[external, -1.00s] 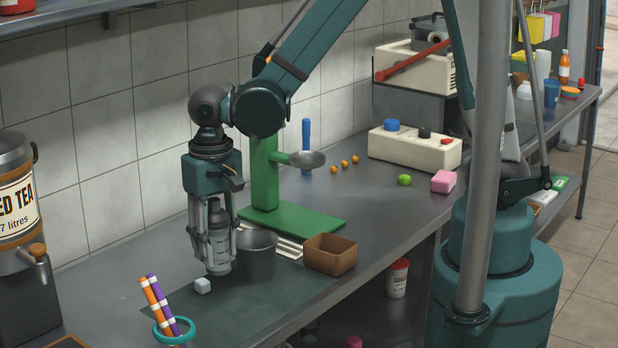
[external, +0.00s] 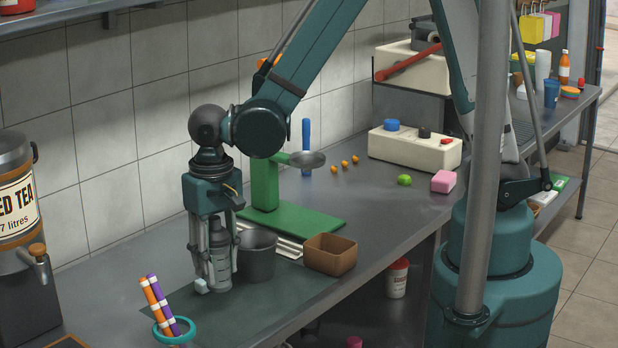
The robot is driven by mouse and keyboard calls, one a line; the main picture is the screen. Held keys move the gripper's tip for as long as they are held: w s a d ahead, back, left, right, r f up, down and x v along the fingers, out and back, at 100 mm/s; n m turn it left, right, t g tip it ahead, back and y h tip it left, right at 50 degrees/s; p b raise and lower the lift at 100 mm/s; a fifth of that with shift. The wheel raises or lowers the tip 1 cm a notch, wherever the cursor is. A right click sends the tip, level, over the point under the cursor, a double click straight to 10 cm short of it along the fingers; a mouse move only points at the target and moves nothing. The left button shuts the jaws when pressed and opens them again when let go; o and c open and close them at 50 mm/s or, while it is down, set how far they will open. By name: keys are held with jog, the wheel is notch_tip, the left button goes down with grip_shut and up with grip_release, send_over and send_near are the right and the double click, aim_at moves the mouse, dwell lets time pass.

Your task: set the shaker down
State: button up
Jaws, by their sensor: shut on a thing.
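The shaker (external: 220,262) is a grey metal cylinder, upright between the fingers of my gripper (external: 218,272). My gripper is shut on it from above. The shaker's bottom is close to the dark mat (external: 272,297) on the counter; I cannot tell whether it touches. A small white cube (external: 202,286) is right at the shaker's lower left, partly overlapped by a finger.
A grey metal cup (external: 257,256) stands just right of the shaker, and a brown box (external: 330,255) further right. A teal-rimmed holder with striped sticks (external: 170,325) stands in front left. The green stand (external: 290,228) is behind. The mat's front right is bare.

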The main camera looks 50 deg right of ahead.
aim_at(215, 228)
jog(key=shift+f, duration=1.3)
jog(key=shift+f, duration=0.1)
jog(key=shift+f+b, duration=0.4)
jog(key=shift+f, duration=1.6)
jog(key=shift+f, duration=0.1)
jog(key=o, duration=1.1)
jog(key=shift+r+p, duration=0.8)
jog(key=shift+r, duration=5.3)
